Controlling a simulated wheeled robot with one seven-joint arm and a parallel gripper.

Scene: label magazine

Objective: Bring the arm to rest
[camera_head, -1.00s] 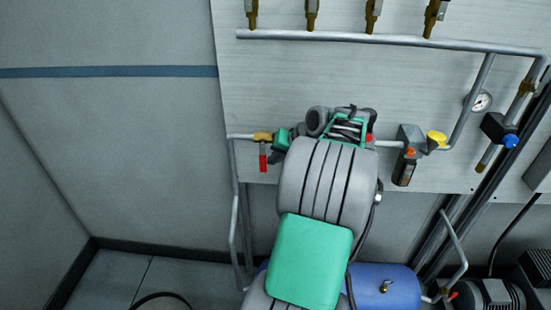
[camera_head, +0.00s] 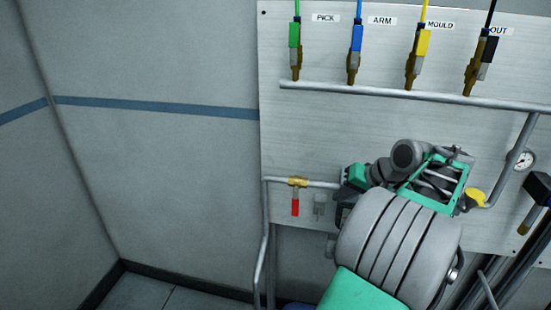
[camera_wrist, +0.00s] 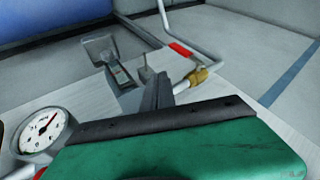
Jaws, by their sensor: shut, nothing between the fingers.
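My arm rises from the bottom of the head view, grey and green, and ends in front of the wall panel (camera_head: 330,130). In the wrist view my gripper (camera_wrist: 162,88) shows as dark fingers closed together beyond the green wrist housing, with nothing between them. They point towards the panel's lower pipework. In the head view I cannot make out the fingertips clearly. Nothing is seen held.
A grey pipe (camera_head: 400,93) with several coloured connectors runs above. The left wall (camera_head: 160,170) is clear.

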